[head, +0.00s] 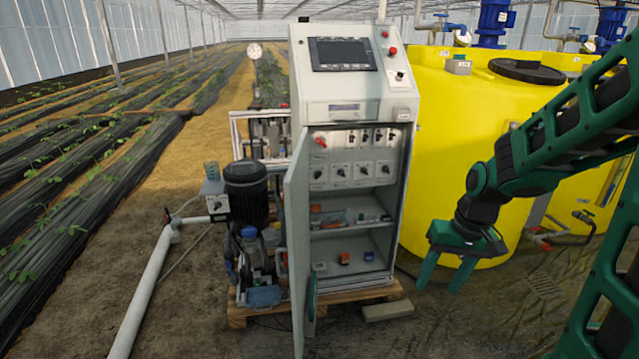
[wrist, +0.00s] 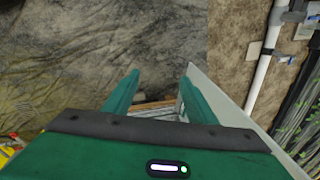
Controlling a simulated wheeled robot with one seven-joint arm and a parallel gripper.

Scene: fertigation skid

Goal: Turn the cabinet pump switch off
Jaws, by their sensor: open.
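The control cabinet (head: 398,120) stands in the middle of the head view, with its lower door (head: 298,245) swung open to the left. Inside, an upper panel (head: 352,155) carries a red rotary switch (head: 320,142), small breakers and a row of black knobs (head: 340,171). Their labels are too small to read, so I cannot tell which is the pump switch or its setting. My gripper (head: 443,277) is open and empty, pointing down to the right of the cabinet, in front of the yellow tank. In the wrist view, its fingers (wrist: 157,95) are spread with nothing between them.
A yellow tank (head: 450,130) stands right of the cabinet. A black pump (head: 247,195) and white pipe (head: 150,275) lie left. The cabinet rests on a wooden pallet (head: 375,296), with a block (head: 388,311) on the ground beside it. Ground in front is mostly clear.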

